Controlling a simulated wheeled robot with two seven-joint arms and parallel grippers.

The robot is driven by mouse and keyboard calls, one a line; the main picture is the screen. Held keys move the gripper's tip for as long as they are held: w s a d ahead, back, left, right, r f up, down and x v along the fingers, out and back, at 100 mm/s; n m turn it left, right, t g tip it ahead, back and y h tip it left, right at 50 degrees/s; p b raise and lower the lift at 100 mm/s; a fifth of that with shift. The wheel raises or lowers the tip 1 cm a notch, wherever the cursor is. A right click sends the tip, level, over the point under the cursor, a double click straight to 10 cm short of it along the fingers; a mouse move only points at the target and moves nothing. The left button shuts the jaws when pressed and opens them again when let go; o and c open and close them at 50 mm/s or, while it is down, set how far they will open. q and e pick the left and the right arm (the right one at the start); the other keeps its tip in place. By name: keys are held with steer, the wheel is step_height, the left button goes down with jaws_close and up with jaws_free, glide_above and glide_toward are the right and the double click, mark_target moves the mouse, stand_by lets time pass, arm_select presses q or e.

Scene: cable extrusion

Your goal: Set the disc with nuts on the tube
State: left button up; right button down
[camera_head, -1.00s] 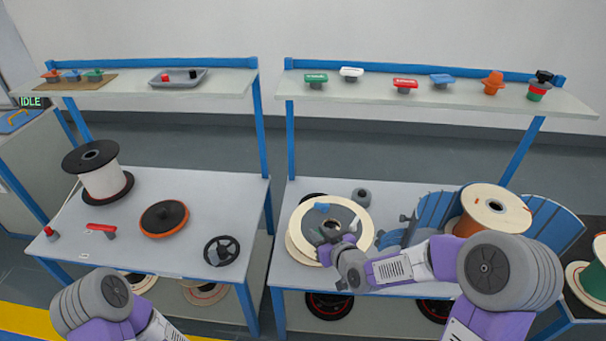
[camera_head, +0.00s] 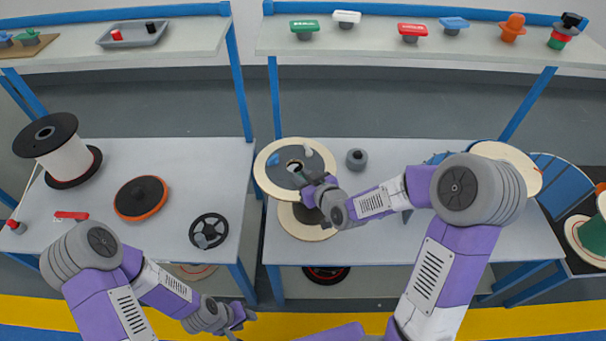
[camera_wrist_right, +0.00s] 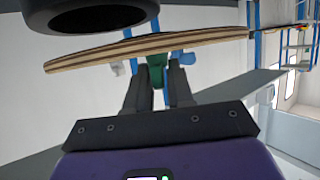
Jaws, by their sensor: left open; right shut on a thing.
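The disc with nuts (camera_head: 262,181) is cream with a grey middle, a dark centre hole, a blue nut (camera_head: 273,160) and a pale nut (camera_head: 307,152). My right gripper (camera_head: 308,183) is shut at its near edge and holds it raised above a second cream disc (camera_head: 288,225) on the right table. In the right wrist view the plywood edge (camera_wrist_right: 150,47) runs across above my right fingers (camera_wrist_right: 160,85), with a green piece between them. A dark ring-like part (camera_wrist_right: 92,14) is above. I cannot tell which thing is the tube. My left gripper (camera_head: 238,316) is open and empty.
A grey cylinder (camera_head: 357,160) stands right of the disc. A cable reel (camera_head: 65,160), an orange-black disc (camera_head: 141,198) and a black handwheel (camera_head: 209,231) are on the left table. Shelves above hold coloured knobs.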

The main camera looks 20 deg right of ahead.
steer(key=shift+f+b, duration=0.5)
steer(key=shift+f, duration=0.65)
steer(key=shift+d, duration=0.15)
steer(key=shift+s+d, duration=0.25)
steer(key=shift+d, duration=0.4)
steer(key=shift+s+d, duration=0.25)
steer(key=shift+d, duration=0.45)
steer(key=shift+s+d, duration=0.25)
steer(key=shift+d, duration=0.4)
steer(key=shift+s+d, duration=0.2)
steer(key=shift+d, duration=0.35)
steer(key=shift+s+d, duration=0.2)
steer(key=shift+d, duration=0.3)
steer(key=shift+d, duration=0.25)
steer(key=shift+w+d, duration=0.25)
steer(key=shift+d, duration=0.25)
